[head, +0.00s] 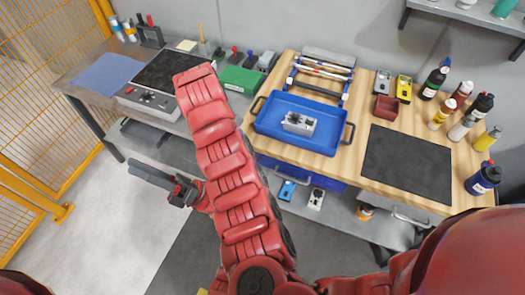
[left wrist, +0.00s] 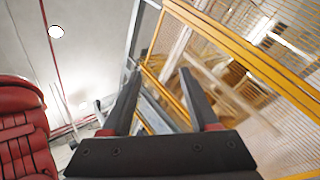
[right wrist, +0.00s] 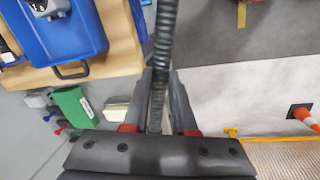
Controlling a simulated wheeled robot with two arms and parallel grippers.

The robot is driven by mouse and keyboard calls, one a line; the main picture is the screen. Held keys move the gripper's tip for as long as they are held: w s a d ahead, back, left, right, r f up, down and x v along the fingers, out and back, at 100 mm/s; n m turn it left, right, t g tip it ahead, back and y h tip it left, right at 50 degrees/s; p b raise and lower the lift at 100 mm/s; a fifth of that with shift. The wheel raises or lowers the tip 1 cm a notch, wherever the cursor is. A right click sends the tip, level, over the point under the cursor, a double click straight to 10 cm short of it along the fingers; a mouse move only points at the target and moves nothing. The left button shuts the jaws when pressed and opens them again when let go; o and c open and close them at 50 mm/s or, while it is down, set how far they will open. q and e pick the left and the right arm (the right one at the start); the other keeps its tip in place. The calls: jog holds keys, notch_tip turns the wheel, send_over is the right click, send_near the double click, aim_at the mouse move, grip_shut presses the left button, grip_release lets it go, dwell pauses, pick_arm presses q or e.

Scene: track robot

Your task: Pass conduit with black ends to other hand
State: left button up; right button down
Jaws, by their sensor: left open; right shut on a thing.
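A dark grey ribbed conduit (right wrist: 165,50) runs up out of the top of the right wrist view. My right gripper (right wrist: 157,85) is shut on it, with the conduit between its two fingers. Its black ends are not clearly seen.
A wooden-topped bench carries a blue tray (head: 268,127) with a grey device (head: 299,122) in it, a dark mat (head: 408,160) and several bottles at right. A yellow mesh fence (head: 40,90) stands at left. An orange cone (right wrist: 308,118) is on the floor.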

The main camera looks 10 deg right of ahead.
pick_arm(q)
jog(key=w+d+f+n+t+h, duration=0.3)
jog(key=w+d+f+h, duration=0.3)
jog(key=d+h, duration=0.2)
pick_arm(e)
jog(key=shift+d, duration=0.1)
pick_arm(q)
jog(key=d+f+n+t+h, duration=0.1)
jog(key=d+f+h, duration=0.1)
jog(key=d+h, duration=0.5)
jog(key=d+f+n+t+h, duration=0.1)
jog(key=d+f+h, duration=0.15)
jog(key=d, duration=0.95)
jog(key=x, duration=1.2)
jog(key=shift+w+f, duration=0.1)
jog(key=shift+w, duration=0.05)
grip_shut()
pick_arm(e)
jog(key=shift+s, duration=0.1)
jog(key=c, duration=0.6)
grip_release()
jog(key=shift+c, duration=0.2)
